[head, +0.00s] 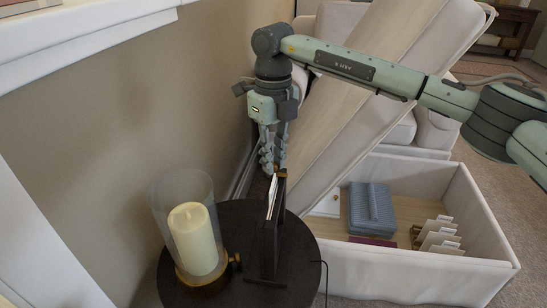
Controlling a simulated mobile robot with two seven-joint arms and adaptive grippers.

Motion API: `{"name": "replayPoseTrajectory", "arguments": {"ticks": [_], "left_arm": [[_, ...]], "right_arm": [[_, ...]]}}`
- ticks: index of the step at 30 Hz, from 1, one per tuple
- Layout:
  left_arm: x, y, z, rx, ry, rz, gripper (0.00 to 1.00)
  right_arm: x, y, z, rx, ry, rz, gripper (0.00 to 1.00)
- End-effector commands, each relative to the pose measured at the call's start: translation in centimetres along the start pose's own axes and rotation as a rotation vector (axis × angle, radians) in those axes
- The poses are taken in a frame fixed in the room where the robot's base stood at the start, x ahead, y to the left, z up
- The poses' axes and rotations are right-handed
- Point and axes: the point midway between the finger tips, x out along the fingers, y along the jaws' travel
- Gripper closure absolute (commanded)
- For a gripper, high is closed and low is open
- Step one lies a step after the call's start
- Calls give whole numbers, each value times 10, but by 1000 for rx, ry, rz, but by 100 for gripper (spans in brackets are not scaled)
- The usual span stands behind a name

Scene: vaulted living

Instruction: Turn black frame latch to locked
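The black frame (267,245) stands upright on a round dark side table (228,290), seen nearly edge-on with a white sheet in it. A small brownish piece (281,172) shows at its top; it may be the latch, but its setting is too small to read. My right gripper (273,165) points down at the frame's top, with its fingertips close to that piece. I cannot tell whether they touch it or how far apart the fingers are. My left gripper is not in view.
A candle (194,240) in a glass cylinder with a brass base stands left of the frame, close to it. An open pale storage bench (400,275) holds a blue-grey item (371,209) and several white cards. Its raised lid (345,120) leans behind my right arm. The wall is at left.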

Motion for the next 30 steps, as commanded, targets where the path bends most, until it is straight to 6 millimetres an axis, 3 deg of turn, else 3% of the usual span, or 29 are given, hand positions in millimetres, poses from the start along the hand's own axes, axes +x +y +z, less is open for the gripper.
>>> {"name": "replayPoseTrajectory", "arguments": {"ticks": [5,16,30], "left_arm": [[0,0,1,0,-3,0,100],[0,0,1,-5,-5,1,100],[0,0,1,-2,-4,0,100]], "right_arm": [[-1,0,0,0,-1,0,64],[-7,0,1,-1,-3,-1,64],[-96,0,1,0,-3,-2,64]]}}
